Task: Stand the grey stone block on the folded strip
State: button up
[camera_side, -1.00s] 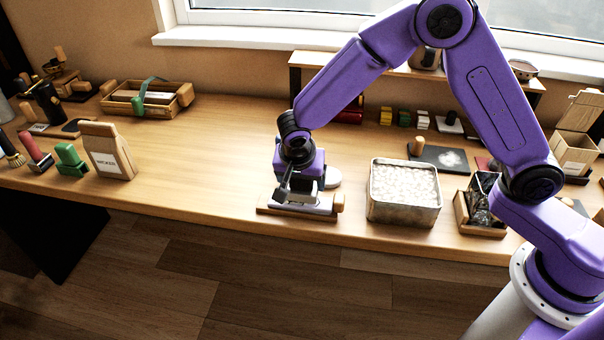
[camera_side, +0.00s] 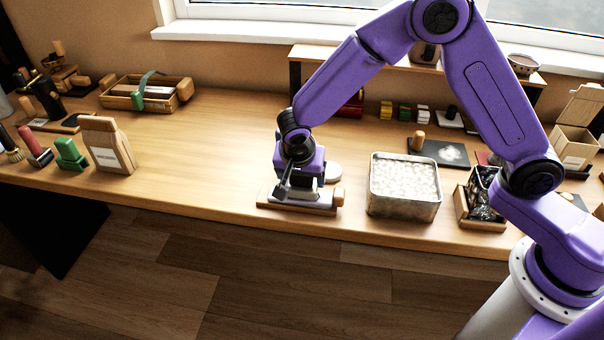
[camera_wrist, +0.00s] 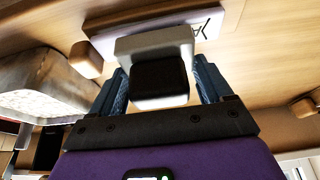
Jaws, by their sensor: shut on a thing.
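My gripper (camera_wrist: 160,68) is shut on the grey stone block (camera_wrist: 140,46), with one blue finger on each side of it. The block is pale grey, with a black part facing the wrist camera. Just beyond it in the wrist view lies a pale lavender strip (camera_wrist: 208,22) with dark marks, on a wooden board. In the side view my gripper (camera_side: 295,186) is low over the wooden board (camera_side: 318,209) near the bench's front edge. The gripper mostly hides the block and strip there. I cannot tell whether the block touches the strip.
A metal tin of white pellets (camera_side: 405,187) stands right of the board. A wooden box of dark pieces (camera_side: 463,208) stands farther right. A pale round disc (camera_side: 333,172) lies just behind the board.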

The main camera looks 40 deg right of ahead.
jog(key=shift+f, duration=0.15)
jog(key=o, duration=1.7)
jog(key=v, duration=1.7)
jog(key=shift+s+r, duration=0.1)
jog(key=shift+r, duration=0.1)
